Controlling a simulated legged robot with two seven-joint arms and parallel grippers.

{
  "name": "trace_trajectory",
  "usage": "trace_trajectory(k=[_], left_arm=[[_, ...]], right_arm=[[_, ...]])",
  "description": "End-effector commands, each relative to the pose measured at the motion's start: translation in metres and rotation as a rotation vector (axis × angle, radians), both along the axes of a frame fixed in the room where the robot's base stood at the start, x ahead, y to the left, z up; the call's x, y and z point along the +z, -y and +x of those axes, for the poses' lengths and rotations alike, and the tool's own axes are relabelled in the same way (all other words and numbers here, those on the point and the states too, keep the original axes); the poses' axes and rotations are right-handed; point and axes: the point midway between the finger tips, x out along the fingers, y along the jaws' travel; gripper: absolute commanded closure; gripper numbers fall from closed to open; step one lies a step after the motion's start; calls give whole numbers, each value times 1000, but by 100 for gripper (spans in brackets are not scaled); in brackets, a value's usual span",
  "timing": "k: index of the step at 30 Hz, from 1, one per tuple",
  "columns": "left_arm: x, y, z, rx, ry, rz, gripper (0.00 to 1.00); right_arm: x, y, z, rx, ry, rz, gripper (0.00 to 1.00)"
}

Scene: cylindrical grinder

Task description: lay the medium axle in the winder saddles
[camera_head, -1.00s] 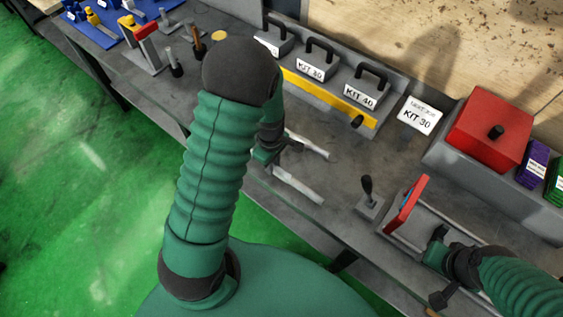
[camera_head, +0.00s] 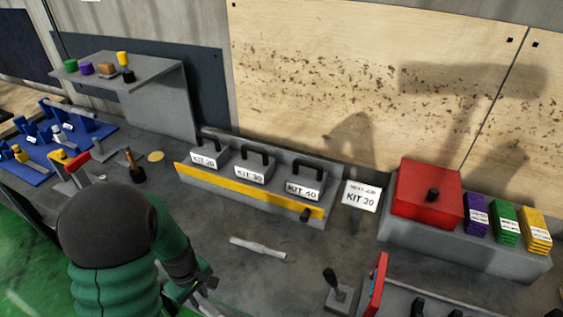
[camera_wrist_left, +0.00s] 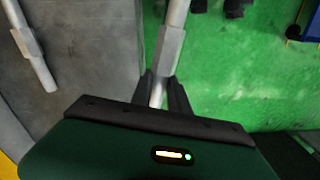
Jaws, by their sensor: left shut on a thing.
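My left gripper (camera_head: 195,285) is over the front edge of the bench, low in the head view and partly behind my own arm. In the left wrist view its fingers (camera_wrist_left: 163,95) are shut on a grey stepped axle (camera_wrist_left: 170,50) with a thicker middle, which shows over the green floor. A second grey axle (camera_head: 258,248) lies on the bench; it also shows in the left wrist view (camera_wrist_left: 30,45). Which is the medium one I cannot tell. Blue stands (camera_head: 75,125) on a blue base at the far left may be the saddles. Dark parts at the bottom right may be my right gripper (camera_head: 418,306).
A kit rack (camera_head: 240,190) with a yellow front strip stands behind the bench middle. A red box (camera_head: 425,190) is at right, a red plate (camera_head: 377,283) and lever (camera_head: 334,285) in front. A hammer-like tool (camera_head: 133,165) stands at left, below a grey shelf (camera_head: 155,78).

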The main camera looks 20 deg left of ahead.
Motion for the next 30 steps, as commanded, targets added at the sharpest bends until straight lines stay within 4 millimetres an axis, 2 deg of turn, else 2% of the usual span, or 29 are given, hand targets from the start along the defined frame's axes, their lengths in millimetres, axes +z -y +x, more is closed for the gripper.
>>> trace_trajectory(k=[5,9,16,19,23,27,30], left_arm=[[12,33,36,-345,9,-3,100],[24,69,62,-665,11,-3,100],[42,122,89,-1103,8,3,100],[46,135,95,-1208,8,6,100],[49,142,97,-1268,6,7,100],[48,143,96,-1259,4,6,100],[45,145,90,-1189,0,5,100]], right_arm=[[0,0,0,0,0,0,64],[0,0,0,0,0,0,64],[0,0,0,0,0,0,64],[0,0,0,0,0,0,64],[0,0,0,0,0,0,64],[1,0,0,0,0,0,64],[3,0,0,0,0,0,64]])
